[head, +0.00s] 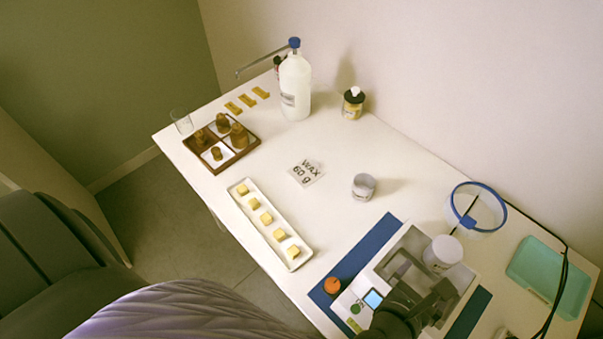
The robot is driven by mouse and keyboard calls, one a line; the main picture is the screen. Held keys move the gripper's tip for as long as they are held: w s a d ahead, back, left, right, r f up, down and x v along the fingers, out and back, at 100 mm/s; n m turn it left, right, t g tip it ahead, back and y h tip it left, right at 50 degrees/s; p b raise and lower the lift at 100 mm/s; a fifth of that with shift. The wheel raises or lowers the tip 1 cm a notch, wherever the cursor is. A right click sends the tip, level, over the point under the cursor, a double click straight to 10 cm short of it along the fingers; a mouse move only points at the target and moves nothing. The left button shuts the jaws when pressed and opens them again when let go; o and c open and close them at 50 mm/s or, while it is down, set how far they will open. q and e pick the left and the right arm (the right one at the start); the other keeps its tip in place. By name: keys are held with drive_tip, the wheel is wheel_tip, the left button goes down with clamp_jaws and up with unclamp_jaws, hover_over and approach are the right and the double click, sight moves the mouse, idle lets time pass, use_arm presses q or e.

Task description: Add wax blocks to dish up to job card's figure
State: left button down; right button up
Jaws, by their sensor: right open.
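A long white tray (296,264) holds several yellow wax blocks (266,217) in a row. A scale (459,280) stands on a blue mat, with a small lit display (373,299) too small to read. A white round dish (442,253) sits on the scale's pan; its contents cannot be made out. My right gripper (424,278) is open, over the scale close to the dish, and hides part of the scale. No wax block shows between its fingers. My left gripper is out of view.
A grey-white jar (363,186) stands near the card. A blue-rimmed clear container (480,215) and teal tray (575,285) are at right.

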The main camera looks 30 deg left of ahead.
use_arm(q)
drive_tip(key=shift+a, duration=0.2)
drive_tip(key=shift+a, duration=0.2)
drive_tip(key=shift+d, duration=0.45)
